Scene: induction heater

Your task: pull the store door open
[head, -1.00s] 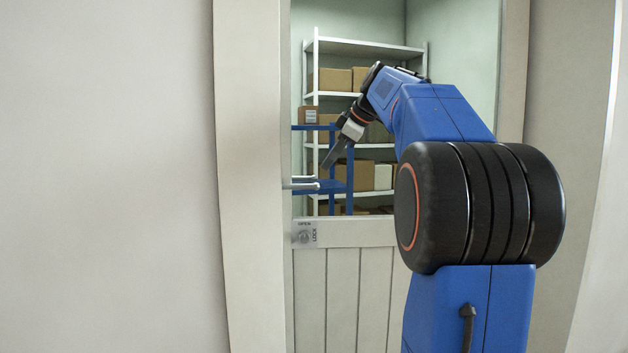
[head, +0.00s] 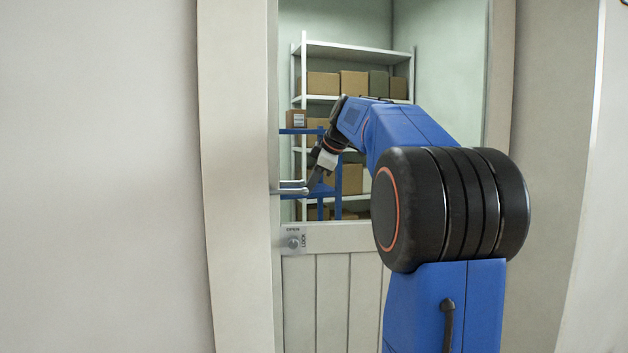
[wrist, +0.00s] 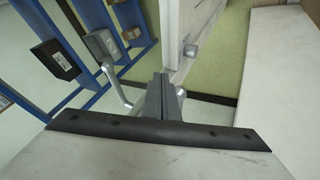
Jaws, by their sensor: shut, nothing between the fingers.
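The store door (head: 333,300) has pale panels below and a window above, through which shelves show. In the head view it stands in its frame, and I cannot tell whether it is slightly ajar. Its metal lever handle (head: 290,188) is at the left edge, above a lock plate (head: 293,241). My gripper (head: 313,187) is beside the handle's right end, pointing down-left. In the wrist view my gripper's fingers (wrist: 160,97) are closed together and empty. A grey lever (wrist: 117,90) shows just left of them; contact is not clear.
The door frame (head: 238,200) and pale wall (head: 100,180) are at the left. Beyond the window are a white shelf rack (head: 355,50) with cardboard boxes and a blue rack (head: 338,180). My arm hides the door's right part.

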